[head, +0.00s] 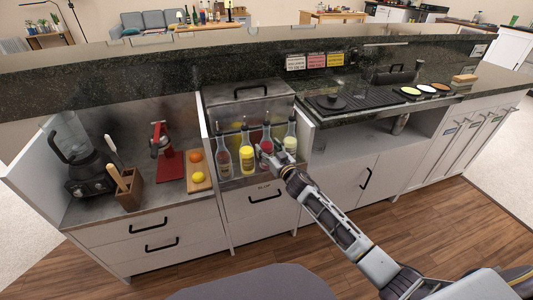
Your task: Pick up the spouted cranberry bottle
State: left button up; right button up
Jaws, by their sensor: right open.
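The spouted cranberry bottle (266,133) is the one with red liquid, standing in a row of spouted bottles in the steel well of the bar. My right gripper (265,152) comes in from the lower right and is open at the front of this bottle, covering part of its body. Whether the fingers touch the bottle cannot be told. My left gripper is not in view.
A clear bottle (223,160) and a yellow bottle (247,158) stand left of it, and a pale bottle (290,142) close on its right. A blender (82,165), red juicer (168,163) and fruit board (199,170) are further left. The counter ledge (150,75) rises behind.

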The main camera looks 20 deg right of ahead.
jog(key=shift+w+a, duration=0.15)
jog(key=shift+w, duration=0.55)
jog(key=shift+c, duration=0.8)
jog(key=shift+r, duration=0.1)
jog(key=c, duration=1)
jog(key=shift+c, duration=0.2)
jog(key=shift+r, duration=0.15)
